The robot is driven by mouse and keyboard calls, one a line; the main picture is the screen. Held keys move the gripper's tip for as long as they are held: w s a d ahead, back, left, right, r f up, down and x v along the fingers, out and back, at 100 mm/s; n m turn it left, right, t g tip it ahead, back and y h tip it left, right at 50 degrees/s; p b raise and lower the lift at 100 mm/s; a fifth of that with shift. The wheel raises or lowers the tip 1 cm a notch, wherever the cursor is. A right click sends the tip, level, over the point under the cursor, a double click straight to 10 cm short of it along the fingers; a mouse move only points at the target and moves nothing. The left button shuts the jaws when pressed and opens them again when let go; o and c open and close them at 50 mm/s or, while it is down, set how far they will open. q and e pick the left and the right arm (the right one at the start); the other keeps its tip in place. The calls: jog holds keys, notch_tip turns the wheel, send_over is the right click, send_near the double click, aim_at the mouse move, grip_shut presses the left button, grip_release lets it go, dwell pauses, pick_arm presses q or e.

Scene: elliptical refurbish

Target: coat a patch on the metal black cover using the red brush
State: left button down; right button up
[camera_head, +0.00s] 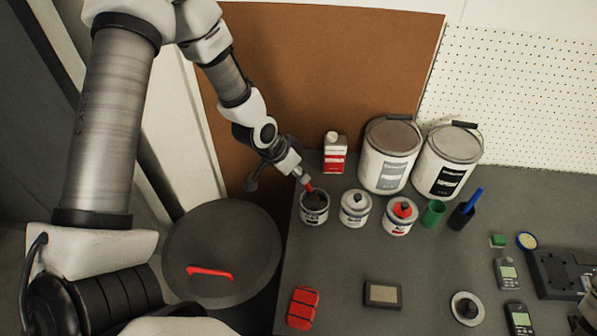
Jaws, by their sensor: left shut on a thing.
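My left gripper (298,175) is shut on the red brush (309,187). The brush points down into the mouth of an open grey can (314,210) at the table's left edge. Its bristles are hard to make out against the dark inside of the can. The round black cover (238,233) is to the lower left of the can, beside the table. A curved red strip (209,271) shows on the cover; I cannot tell whether it is a handle or a mark.
Two lidded cans (355,207) (398,215), a green cup (433,213) and a black holder with a blue handle (462,215) stand right of the open can. Two large buckets (389,155) (447,160) and a red-white bottle (334,153) stand behind. The table's (345,255) middle is clear.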

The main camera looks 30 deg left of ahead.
pick_arm(q)
jog(key=shift+a+f, duration=0.1)
jog(key=shift+a, duration=0.05)
dwell(0.4)
jog(key=shift+f+b, duration=0.4)
jog(key=shift+f, duration=0.05)
dwell(1.2)
notch_tip(320, 180, up, 7)
jog(key=p, duration=0.6)
jog(key=shift+p, duration=0.35)
